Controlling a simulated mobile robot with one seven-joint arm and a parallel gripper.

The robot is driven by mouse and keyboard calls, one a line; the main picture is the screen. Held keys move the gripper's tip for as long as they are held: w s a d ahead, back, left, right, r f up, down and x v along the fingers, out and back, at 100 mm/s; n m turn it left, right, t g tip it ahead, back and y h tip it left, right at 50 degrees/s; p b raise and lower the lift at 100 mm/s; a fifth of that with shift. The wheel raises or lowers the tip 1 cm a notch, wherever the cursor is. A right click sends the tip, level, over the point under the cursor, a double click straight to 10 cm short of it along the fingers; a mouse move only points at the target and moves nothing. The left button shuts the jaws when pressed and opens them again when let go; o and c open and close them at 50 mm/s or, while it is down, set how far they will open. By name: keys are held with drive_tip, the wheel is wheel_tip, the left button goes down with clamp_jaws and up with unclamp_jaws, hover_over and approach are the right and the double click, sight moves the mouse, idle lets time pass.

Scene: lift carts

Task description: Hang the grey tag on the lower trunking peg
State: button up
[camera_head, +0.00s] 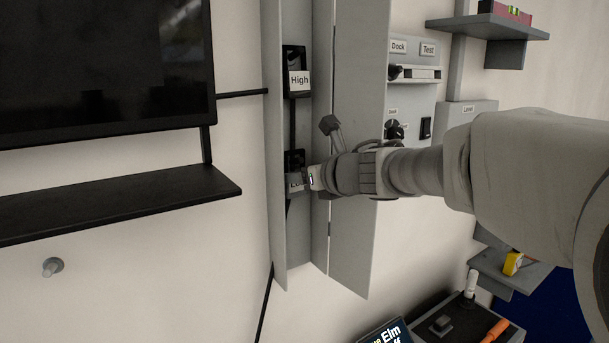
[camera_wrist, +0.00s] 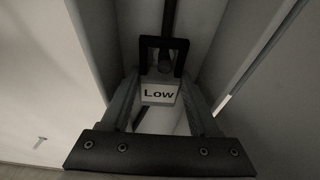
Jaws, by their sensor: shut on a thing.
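The trunking (camera_head: 279,130) is a tall grey channel on the wall. Its upper bracket bears a "High" label (camera_head: 299,79). The lower bracket (camera_head: 294,158) is black with a "Low" label, and my gripper (camera_head: 311,180) is right at it, partly covering it. In the wrist view, the black lower bracket (camera_wrist: 163,42) frames a small grey peg (camera_wrist: 164,66), with the white "Low" label (camera_wrist: 160,92) between my fingers (camera_wrist: 160,105). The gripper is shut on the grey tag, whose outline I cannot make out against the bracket. Whether its hole is around the peg is hidden.
A grey panel (camera_head: 357,150) stands close along the trunking's right side. A black shelf (camera_head: 120,205) and a wall peg (camera_head: 53,267) are at left. A "Dock" and "Test" control panel (camera_head: 413,110) is at right. A dark tray (camera_head: 465,325) holds tools at lower right.

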drive_tip(key=o, duration=1.4)
drive_tip(key=shift+o, duration=0.2)
